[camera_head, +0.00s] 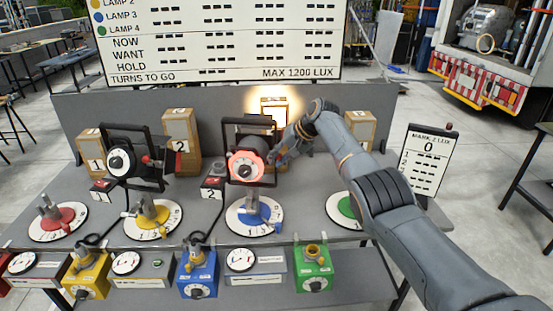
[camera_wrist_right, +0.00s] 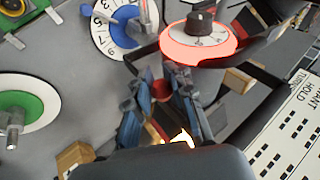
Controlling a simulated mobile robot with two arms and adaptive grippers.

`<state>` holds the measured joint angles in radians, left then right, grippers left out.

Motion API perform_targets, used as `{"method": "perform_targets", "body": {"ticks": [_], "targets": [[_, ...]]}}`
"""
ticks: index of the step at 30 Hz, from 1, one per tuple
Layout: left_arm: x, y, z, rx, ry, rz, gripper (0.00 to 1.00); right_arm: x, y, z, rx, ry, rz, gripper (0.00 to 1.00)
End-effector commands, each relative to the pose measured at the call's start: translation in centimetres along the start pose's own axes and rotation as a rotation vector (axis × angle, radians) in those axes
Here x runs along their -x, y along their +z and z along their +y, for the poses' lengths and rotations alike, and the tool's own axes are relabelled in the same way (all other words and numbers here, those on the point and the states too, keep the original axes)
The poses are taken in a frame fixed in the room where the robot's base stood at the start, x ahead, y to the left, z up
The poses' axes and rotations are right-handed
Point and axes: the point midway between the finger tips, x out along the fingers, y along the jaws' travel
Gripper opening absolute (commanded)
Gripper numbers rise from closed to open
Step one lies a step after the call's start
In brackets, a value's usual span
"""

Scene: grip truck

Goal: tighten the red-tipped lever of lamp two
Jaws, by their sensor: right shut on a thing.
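Lamp two (camera_head: 243,170) stands in its black yoke in the middle of the bench, its round face glowing red around a dark knob. The face also shows at the top of the right wrist view (camera_wrist_right: 190,50). My right gripper (camera_head: 275,156) is at the lamp's right side. In the right wrist view its blue-grey fingers (camera_wrist_right: 158,95) are shut on the red-tipped lever (camera_wrist_right: 160,90), whose red end shows between them. The lever is hidden behind the gripper in the head view. My left gripper is out of view.
Lamp one (camera_head: 122,162), with its own red-tipped lever (camera_head: 147,160), stands to the left. Numbered wooden blocks (camera_head: 181,138) stand behind. Coloured dials, including a blue one (camera_head: 254,213), and coloured boxes (camera_head: 198,273) line the front. My right arm crosses the bench's right side.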

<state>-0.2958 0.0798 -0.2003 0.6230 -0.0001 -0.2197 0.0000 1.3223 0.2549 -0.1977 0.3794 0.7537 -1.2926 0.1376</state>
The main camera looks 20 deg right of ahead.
Motion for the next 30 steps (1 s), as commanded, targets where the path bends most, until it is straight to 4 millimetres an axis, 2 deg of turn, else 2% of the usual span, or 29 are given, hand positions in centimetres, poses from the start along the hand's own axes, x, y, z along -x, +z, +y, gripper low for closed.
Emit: {"method": "perform_targets", "body": {"ticks": [1, 14, 15, 18, 30], "targets": [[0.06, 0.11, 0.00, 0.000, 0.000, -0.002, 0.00, 0.50, -0.48, -0.58, 0.003, -0.010, 0.011, 0.00], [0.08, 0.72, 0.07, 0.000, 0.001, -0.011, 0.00, 0.55, -0.45, -0.63, 0.002, -0.011, 0.007, 0.00], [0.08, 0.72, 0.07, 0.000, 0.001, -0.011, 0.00, 0.55, -0.44, -0.63, 0.002, -0.011, 0.007, 0.26], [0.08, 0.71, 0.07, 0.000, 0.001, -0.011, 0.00, 0.48, -0.37, -0.54, 0.001, -0.010, 0.005, 0.46], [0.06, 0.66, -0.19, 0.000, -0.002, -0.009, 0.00, 0.45, -0.14, -0.19, -0.003, -0.005, -0.003, 0.48]]}}
